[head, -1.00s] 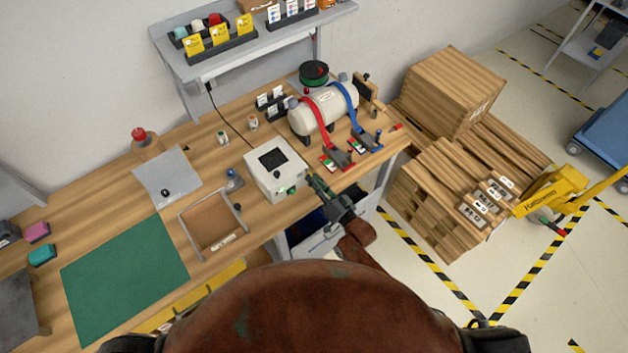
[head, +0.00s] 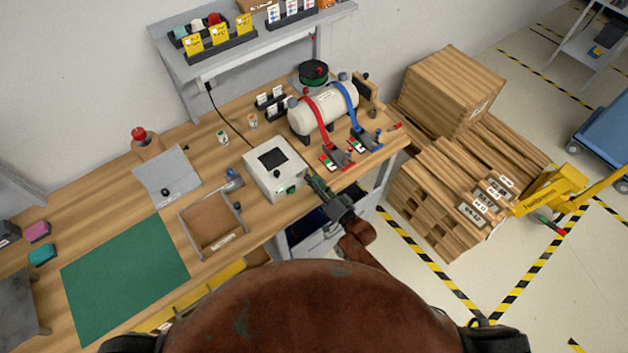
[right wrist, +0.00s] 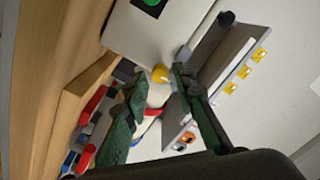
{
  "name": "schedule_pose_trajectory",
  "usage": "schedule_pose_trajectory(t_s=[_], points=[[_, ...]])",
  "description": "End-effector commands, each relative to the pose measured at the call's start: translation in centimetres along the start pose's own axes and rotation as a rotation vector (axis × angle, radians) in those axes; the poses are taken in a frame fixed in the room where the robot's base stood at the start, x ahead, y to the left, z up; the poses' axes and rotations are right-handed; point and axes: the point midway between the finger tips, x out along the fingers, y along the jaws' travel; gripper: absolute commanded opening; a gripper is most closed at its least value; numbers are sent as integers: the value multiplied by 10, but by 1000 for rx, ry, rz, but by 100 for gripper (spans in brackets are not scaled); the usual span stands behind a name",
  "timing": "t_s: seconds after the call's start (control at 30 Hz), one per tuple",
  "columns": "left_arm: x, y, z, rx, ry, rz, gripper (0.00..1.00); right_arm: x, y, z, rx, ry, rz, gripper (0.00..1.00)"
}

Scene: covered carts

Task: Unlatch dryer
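A white cylinder (head: 322,110) lies on a black stand at the bench's right end, held by a red strap (head: 316,122) and a blue strap (head: 350,100). A red latch (head: 338,158) and a blue latch (head: 367,140) sit at the straps' front ends. I cannot tell for sure that this cylinder is the dryer. My right gripper (head: 314,182) is at the bench's front edge, just right of a white box (head: 275,170) with a dark screen. My left gripper is out of view.
An open wooden tray (head: 212,222) and a green mat (head: 125,275) lie to the left on the bench. A grey shelf (head: 255,50) hangs above the back. Wooden crates (head: 455,95) and pallets stand on the floor at the right.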

Motion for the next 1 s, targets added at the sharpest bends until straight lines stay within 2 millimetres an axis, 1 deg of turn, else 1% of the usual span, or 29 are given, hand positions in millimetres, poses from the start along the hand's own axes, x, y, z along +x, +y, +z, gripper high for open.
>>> schedule_pose_trajectory(t_s=[0.03, 0.1, 0.33, 0.47, 0.57, 0.8, 0.9, 1.0], points=[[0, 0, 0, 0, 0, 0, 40, 0, 0, 0, 0, 1, -1, 30], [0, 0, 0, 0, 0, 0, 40, 0, 0, -1, -1, 1, -1, 33], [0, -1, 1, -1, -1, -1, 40, 0, -1, -1, -1, 1, -2, 33], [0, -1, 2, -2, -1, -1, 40, -7, 0, -1, -1, 1, -1, 33], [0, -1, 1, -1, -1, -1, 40, -22, 0, 0, -1, 1, 0, 33], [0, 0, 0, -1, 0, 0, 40, -73, 0, 0, -1, 0, 1, 33], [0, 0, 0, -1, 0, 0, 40, -91, 0, 0, -1, 0, 1, 33], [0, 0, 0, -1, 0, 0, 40, -106, 0, 0, -1, 0, 0, 33]])
